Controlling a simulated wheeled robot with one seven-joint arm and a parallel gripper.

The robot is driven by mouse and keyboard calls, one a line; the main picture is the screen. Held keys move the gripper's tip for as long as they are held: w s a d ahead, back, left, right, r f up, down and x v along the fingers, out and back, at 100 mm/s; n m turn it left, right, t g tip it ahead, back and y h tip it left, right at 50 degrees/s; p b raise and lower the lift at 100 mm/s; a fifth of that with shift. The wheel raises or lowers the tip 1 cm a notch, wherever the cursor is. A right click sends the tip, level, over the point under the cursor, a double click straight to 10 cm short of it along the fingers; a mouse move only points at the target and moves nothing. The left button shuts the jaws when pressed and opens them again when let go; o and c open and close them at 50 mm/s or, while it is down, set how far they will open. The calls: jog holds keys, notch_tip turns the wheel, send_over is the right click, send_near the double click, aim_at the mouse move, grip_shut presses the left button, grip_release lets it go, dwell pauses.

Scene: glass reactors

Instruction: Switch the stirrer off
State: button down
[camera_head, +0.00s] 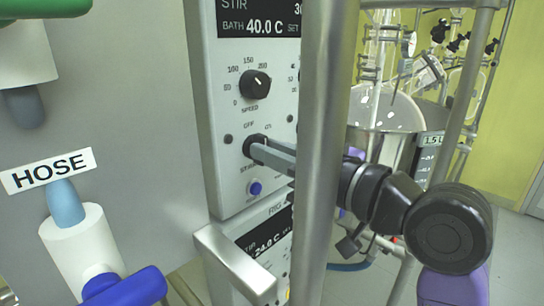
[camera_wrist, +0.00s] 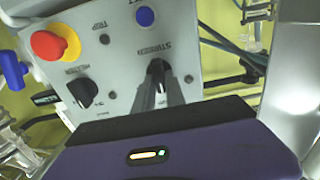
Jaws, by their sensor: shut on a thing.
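The stirrer switch (camera_head: 250,142) is a small dark knob on the grey control panel (camera_head: 223,165), with OFF and ON marked above it. My gripper (camera_head: 264,153) reaches in from the right, behind a metal post, and its fingers are shut on the knob. In the wrist view the panel is upside down; the stirrer knob (camera_wrist: 157,67) sits between my fingertips (camera_wrist: 155,88) beside its label. The fingers cover much of the knob, so I cannot tell which mark it points to.
A speed dial (camera_head: 255,84) is above the switch and a blue button (camera_head: 255,188) below. A metal post (camera_head: 330,150) stands close in front of my gripper. The wrist view shows a red stop button (camera_wrist: 47,45) and another black knob (camera_wrist: 83,92).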

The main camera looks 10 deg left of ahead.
dwell(0.5)
jog(key=c, duration=1.4)
grip_release()
jog(key=v, duration=0.7)
jog(key=shift+s+d, duration=0.25)
jog(key=shift+d, duration=0.1)
